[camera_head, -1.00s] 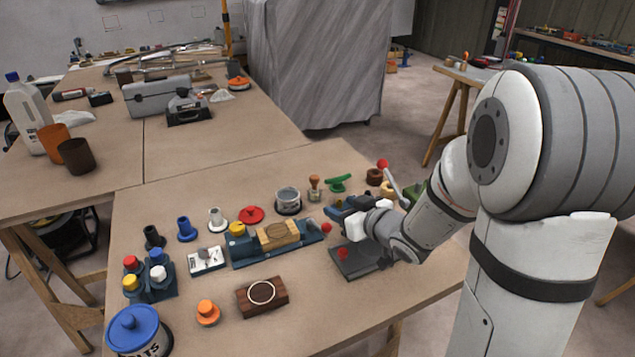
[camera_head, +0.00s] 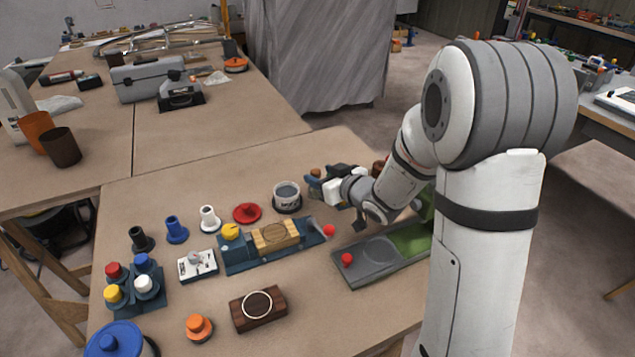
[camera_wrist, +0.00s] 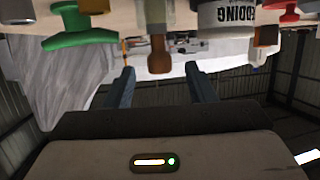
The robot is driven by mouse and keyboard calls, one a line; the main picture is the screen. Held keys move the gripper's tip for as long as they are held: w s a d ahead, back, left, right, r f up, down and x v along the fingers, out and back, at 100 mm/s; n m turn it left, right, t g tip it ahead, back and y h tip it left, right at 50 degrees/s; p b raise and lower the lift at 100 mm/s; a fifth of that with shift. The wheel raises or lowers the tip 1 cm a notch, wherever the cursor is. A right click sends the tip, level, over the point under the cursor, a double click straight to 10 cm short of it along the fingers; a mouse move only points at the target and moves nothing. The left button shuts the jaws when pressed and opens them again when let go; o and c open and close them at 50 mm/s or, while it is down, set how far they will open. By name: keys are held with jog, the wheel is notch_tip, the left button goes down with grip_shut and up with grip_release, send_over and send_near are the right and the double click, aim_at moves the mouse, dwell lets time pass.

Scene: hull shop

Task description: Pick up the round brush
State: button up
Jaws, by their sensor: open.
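The likely round brush is an upright piece with a brown wooden handle, standing on the table (camera_head: 190,340). In the head view only a bit of brown (camera_head: 315,172) shows behind my gripper (camera_head: 317,187). In the wrist view, where the table appears at the top, the brown handle (camera_wrist: 159,55) lies ahead of my gripper (camera_wrist: 160,78), lined up between its two blue fingers. The fingers are apart with nothing between them, and the handle seems just beyond their tips. Its bristles cannot be made out.
A labelled can (camera_head: 287,197) stands close to the left of my gripper, and a green handled piece (camera_wrist: 75,38) is on the brush's other side. A grey tray (camera_head: 350,268) with a red knob lies in front. A blue fixture (camera_head: 236,262) with a wooden block sits further left.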

aim_at(312, 172)
jog(key=x, duration=0.5)
jog(key=shift+f, duration=0.25)
jog(key=c, duration=1.1)
